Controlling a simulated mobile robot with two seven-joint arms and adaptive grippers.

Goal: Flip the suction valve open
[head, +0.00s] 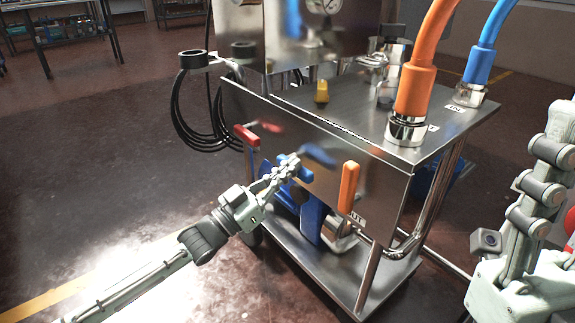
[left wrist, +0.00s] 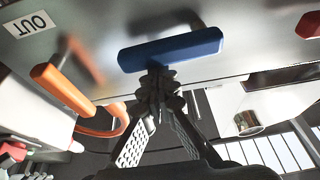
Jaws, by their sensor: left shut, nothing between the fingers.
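The blue valve handle (head: 304,174) is on the side panel of the steel cart and lies roughly level in the left wrist view (left wrist: 172,50). No label shows by it, so I take it as the suction valve from its colour alone. My left gripper (head: 290,163) is shut and empty. Its fingertips (left wrist: 156,80) are at the blue handle, touching it or very close, and overlap its lower edge in the left wrist view. My right gripper (head: 553,160) is partly in view at the right edge, away from the panel; its jaw state is unclear.
An orange handle (head: 349,187) stands upright beside an OUT label (left wrist: 30,24). A red handle (head: 246,135) is further left on the panel. Orange (head: 414,90) and blue (head: 480,65) hoses rise from the cart top (head: 350,117). Floor to the left is clear.

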